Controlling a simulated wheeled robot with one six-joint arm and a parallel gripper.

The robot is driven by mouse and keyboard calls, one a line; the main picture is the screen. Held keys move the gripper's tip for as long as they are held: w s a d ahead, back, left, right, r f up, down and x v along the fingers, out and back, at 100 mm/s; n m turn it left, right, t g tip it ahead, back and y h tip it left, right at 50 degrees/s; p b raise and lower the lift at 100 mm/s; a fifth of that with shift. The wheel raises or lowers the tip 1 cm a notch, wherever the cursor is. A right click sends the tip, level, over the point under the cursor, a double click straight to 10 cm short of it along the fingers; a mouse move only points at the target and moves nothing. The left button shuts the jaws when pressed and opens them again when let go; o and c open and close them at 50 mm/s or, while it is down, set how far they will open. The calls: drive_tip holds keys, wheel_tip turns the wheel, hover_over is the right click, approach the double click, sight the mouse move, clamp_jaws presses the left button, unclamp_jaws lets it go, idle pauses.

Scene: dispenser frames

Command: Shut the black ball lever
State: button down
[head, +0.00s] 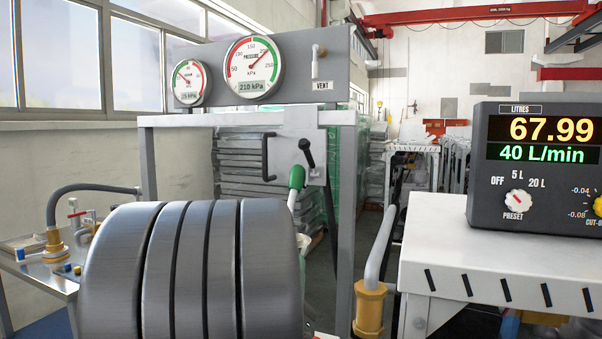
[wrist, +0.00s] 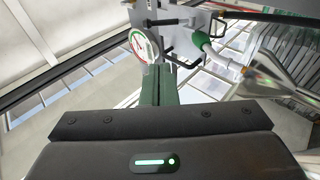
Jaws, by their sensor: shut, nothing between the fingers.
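The black ball lever (head: 309,156) is on a pale plate (head: 290,145) below the gauge panel in the head view. Its ball end points up and slightly left, and its stem is tilted. A green-gripped nozzle (head: 297,177) hangs just below it; its green part also shows in the wrist view (wrist: 203,42). My gripper (wrist: 158,70) is in the wrist view, with its fingers together and nothing between them. The fingertips point toward the panel, apart from the green grip. In the wrist view I cannot tell the lever clearly from the other black parts.
A black pull handle (head: 266,156) is left of the lever. The gauge panel (head: 300,70) stands above it on a grey frame (head: 345,220). A white bench (head: 450,245) with a litre display (head: 540,160) is at right. A brass-fitted hose (head: 370,305) rises between them.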

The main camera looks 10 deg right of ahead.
sight(308, 156)
drive_tip(key=p+x, duration=0.6)
drive_tip(key=x, duration=1.8)
drive_tip(key=shift+s+p, duration=0.1)
drive_tip(key=shift+p, duration=0.3)
drive_tip(key=shift+r, duration=0.2)
